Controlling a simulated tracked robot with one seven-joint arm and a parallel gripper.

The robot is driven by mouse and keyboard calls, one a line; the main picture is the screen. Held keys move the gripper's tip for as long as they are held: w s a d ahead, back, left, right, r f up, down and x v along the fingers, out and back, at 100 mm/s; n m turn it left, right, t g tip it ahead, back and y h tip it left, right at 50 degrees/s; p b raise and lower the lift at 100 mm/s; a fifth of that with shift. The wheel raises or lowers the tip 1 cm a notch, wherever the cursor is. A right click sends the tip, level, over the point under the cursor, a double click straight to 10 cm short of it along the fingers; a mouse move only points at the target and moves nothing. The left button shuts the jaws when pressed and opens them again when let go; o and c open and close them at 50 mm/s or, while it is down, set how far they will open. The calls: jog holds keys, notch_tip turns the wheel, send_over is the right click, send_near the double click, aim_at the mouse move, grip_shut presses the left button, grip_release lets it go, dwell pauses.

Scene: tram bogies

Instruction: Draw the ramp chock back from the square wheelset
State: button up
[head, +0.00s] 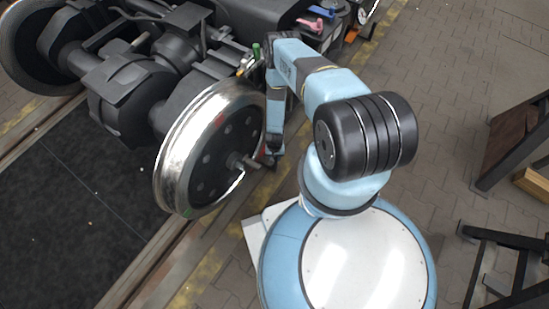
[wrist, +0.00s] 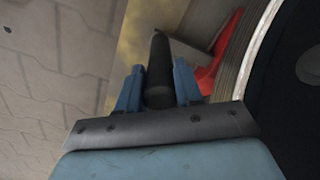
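The square wheelset shows in the head view as a bright steel wheel (head: 180,150) with a dark hub face, standing on the rail. In the wrist view its pale rim (wrist: 250,50) curves down the right side. A black round handle (wrist: 158,65) stands between the two blue fingers of my gripper (wrist: 158,82). Both fingers appear to touch the handle. In the head view my gripper (head: 271,158) is low at the wheel's right side, and the chock is mostly hidden there.
The bogie frame (head: 130,80) and a second wheel (head: 35,45) lie to the left. Dark stands (head: 515,140) are at the right. Open paving (head: 440,90) lies right of my arm, and a yellow floor strip (head: 205,280) runs along the rail.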

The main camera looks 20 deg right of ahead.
grip_shut()
jog(key=shift+w+d, duration=0.1)
jog(key=shift+w+d, duration=0.55)
jog(key=shift+d, duration=0.25)
jog(key=shift+w+d, duration=0.55)
jog(key=shift+d, duration=0.2)
jog(key=shift+w+d, duration=0.55)
jog(key=shift+d, duration=0.25)
jog(key=o, duration=0.6)
grip_release()
notch_tip(320, 180, up, 14)
jog(key=shift+f, duration=0.15)
